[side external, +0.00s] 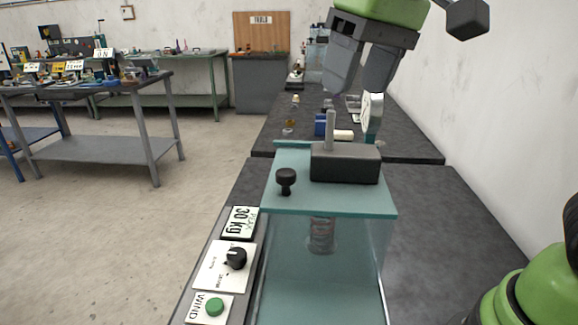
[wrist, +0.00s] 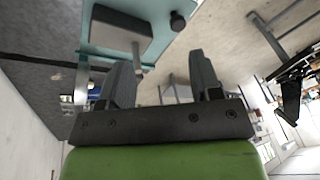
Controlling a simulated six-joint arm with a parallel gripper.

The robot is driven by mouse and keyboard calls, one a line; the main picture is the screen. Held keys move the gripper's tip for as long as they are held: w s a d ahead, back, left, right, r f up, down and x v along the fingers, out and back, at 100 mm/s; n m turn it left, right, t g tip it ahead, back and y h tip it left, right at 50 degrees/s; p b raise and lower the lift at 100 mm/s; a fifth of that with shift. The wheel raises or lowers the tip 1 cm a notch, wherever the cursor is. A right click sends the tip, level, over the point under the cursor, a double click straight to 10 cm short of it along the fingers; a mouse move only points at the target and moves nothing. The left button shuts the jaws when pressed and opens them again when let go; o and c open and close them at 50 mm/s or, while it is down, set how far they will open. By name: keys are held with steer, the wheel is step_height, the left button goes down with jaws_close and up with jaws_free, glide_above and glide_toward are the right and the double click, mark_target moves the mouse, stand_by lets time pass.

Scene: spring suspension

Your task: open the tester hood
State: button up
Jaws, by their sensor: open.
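The tester hood (side external: 335,202) is a clear box with a teal top plate, standing on the dark bench in the side view. It looks closed. A black knob (side external: 286,180) stands on its top at the front left. A dark grey block (side external: 345,165) with an upright metal rod (side external: 331,130) sits on the plate behind it. A coiled spring (side external: 321,236) shows inside. My gripper (side external: 354,92) is open and empty, above and behind the block, apart from the knob. In the wrist view, the knob (wrist: 177,21) lies beyond the open fingers (wrist: 160,62), with the block (wrist: 118,28) at upper left.
The block and rod stand close to the knob. Small items lie on the bench behind. Space above the knob is clear.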

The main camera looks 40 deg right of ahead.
mark_target(287, 172)
steer(key=w+a+f+n+g+h, duration=0.1)
steer(key=w+a+f+g, duration=0.25)
steer(key=w, duration=0.45)
steer(key=shift+t, duration=0.45)
steer(key=f, duration=1)
steer(key=shift+s+a+f, duration=0.1)
steer(key=shift+a+f, duration=0.25)
steer(key=shift+a, duration=0.05)
